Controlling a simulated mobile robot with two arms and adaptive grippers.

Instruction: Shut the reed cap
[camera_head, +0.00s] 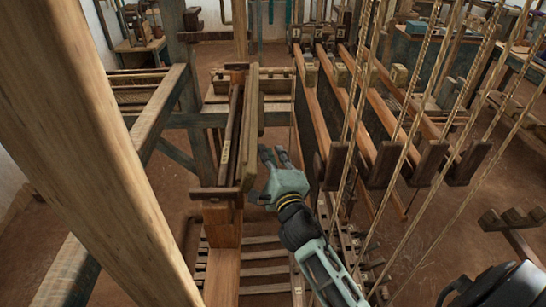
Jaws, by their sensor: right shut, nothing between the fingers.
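A long wooden batten frame runs away from me left of centre. Its light upper board, which looks like the reed cap (250,125), stands along the right side of a darker, narrower rail (229,135). A gap shows between the two, so the cap looks open, though the hinge line is hidden. My right gripper (265,170) is just right of the cap's near end, shut and empty. I cannot tell whether its fingers touch the board. My left gripper is not in view.
A thick wooden post (85,140) crosses the left foreground. Several ropes (425,75) hang down on the right, in front of dark harness frames with orange-brown top bars (340,95). Slatted treadles (262,268) lie below. Bare floor (440,235) shows at the lower right.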

